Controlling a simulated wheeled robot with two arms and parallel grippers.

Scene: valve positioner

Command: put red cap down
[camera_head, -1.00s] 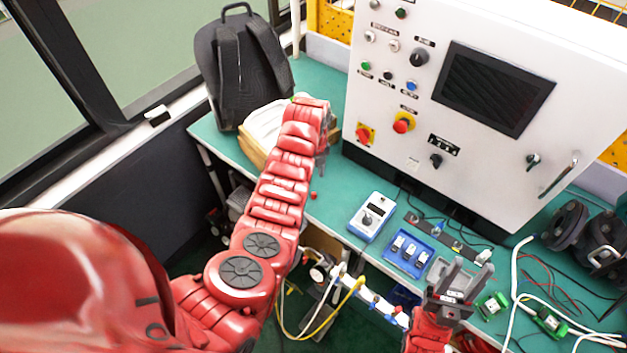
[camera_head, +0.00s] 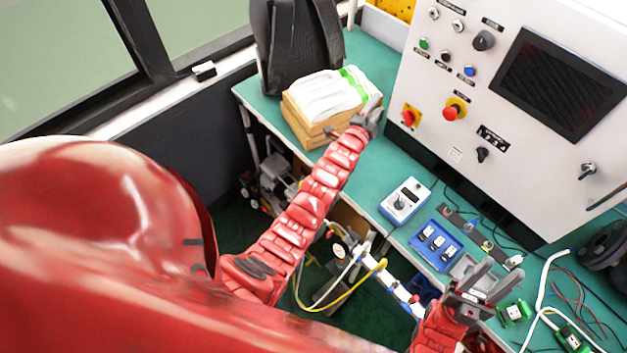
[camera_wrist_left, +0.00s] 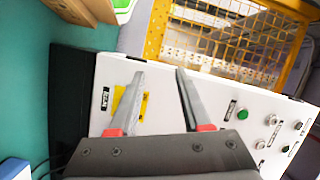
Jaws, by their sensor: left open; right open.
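I cannot make out the red cap in either current view; my left arm covers part of the table's front edge. My left gripper (camera_head: 370,120) is over the green table beside the stacked boxes. In the left wrist view its fingers (camera_wrist_left: 160,78) are apart with nothing between them, and the white cabinet shows behind. My right gripper (camera_head: 485,277) is open and empty near the table's front edge, by the blue tray (camera_head: 420,246) of white parts.
The white control cabinet (camera_head: 520,175) stands at the back right. Boxes with white bags (camera_head: 310,125) and a black backpack (camera_head: 290,50) are at the left. A blue-white meter (camera_head: 414,189) lies mid-table. Cables and green terminals (camera_head: 515,312) lie at right.

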